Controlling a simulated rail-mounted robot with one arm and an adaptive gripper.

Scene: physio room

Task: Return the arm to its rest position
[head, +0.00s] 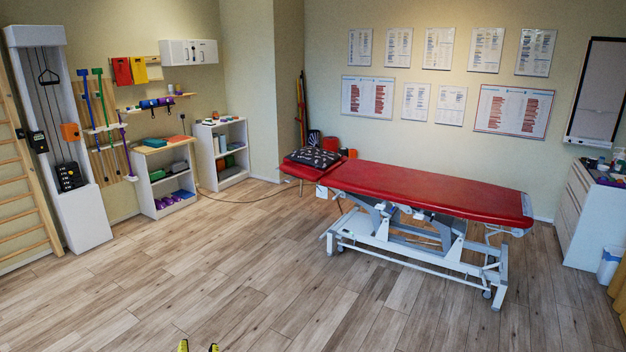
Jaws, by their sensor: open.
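My gripper (198,347) shows only at the bottom edge of the head view, left of the middle. Two dark fingertips with yellow marks stand apart with a gap between them. The gripper is open, and only wood floor shows between the tips. The rest of my arm is below the picture and hidden.
The wood floor (200,275) around the gripper is clear. A red treatment table (430,188) on a white wheeled frame stands right of centre. Low shelves (143,185), a pulley tower (85,215) and wall bars (20,190) line the left. A white cabinet (588,225) stands right.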

